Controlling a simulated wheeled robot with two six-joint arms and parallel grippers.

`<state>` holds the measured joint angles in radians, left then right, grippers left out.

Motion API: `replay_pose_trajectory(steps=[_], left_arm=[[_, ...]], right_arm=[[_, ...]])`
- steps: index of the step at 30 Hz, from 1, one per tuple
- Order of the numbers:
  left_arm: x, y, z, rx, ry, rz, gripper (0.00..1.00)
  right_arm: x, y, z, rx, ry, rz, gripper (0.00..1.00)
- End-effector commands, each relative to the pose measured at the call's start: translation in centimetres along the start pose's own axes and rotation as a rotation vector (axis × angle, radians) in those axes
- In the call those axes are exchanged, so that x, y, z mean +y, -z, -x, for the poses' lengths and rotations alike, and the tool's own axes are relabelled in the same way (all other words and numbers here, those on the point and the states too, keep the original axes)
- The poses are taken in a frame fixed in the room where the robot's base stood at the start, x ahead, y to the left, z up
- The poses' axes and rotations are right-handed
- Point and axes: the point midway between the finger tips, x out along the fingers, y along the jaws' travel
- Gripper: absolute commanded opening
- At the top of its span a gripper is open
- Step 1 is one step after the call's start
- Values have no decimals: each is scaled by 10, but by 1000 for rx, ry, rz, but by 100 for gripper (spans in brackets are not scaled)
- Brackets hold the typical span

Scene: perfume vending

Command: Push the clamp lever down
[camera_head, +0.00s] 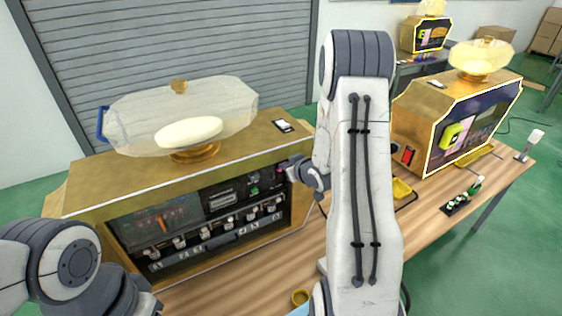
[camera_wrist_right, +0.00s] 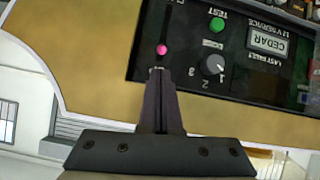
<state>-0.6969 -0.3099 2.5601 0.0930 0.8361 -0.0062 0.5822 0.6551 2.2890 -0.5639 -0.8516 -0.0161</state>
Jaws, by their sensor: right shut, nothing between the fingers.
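The clamp lever shows as a small pink knob (camera_wrist_right: 162,49) on a dark slot in the machine's black panel, in the right wrist view. That view is upside down, and the slot runs from the knob toward the picture's top, the machine's lower side. My right gripper (camera_wrist_right: 157,72) is shut and empty, its fingertips very close to the knob; I cannot tell whether they touch. In the head view the right gripper (camera_head: 283,168) is at the right end of the front panel of the gold machine (camera_head: 90,190). My left arm shows at lower left, its fingers out of view.
A green TEST button (camera_wrist_right: 217,24) and a grey dial (camera_wrist_right: 213,65) sit beside the slot. A clear tank (camera_head: 225,100) tops the machine. A second gold machine (camera_head: 440,105) stands to the right on the wooden table (camera_head: 430,215). A small yellow cup (camera_head: 300,297) is near the front.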

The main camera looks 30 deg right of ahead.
Motion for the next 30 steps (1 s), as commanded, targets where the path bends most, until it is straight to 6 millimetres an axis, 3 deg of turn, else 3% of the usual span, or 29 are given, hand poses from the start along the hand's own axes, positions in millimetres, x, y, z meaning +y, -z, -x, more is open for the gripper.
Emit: replay_pose_trajectory(steps=[9, 23, 30], left_arm=[[1, 1, 15, 0, 0, -3, 50], [1, 1, 14, 0, 0, -3, 50], [0, 0, -5, 0, 0, 0, 50]], right_arm=[[0, 1, -35, -1, 0, -1, 0], [0, 0, -39, 1, -1, 0, 0], [-7, -2, -50, 36, 2, 3, 0]])
